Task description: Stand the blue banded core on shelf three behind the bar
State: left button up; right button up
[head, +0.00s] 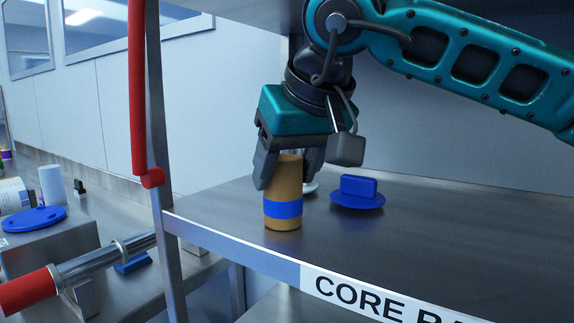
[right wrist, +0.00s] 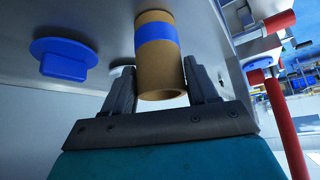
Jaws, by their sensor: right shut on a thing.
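The blue banded core (head: 284,209) is a tan cardboard tube with a blue band near its lower end. It is upright at the front left of the steel shelf (head: 400,232), its lower end at or very near the surface. My right gripper (head: 287,176) comes from above and is shut on the core's upper part. In the right wrist view the core (right wrist: 160,72) is between the two fingers (right wrist: 161,92), its hollow end towards the camera. The shelf's front edge carries a label strip (head: 380,300) reading "CORE R", cut off. My left gripper is not in view.
A blue disc with an upright grip (head: 357,192) lies on the shelf right of the core. A small white round thing (head: 311,187) is partly hidden behind the gripper. The shelf's right side looks clear.

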jog(key=shift+f, duration=0.1)
dwell(0.4)
jog(key=o, duration=1.2)
jog(key=shift+o, duration=0.3)
jog(key=shift+o, duration=0.8)
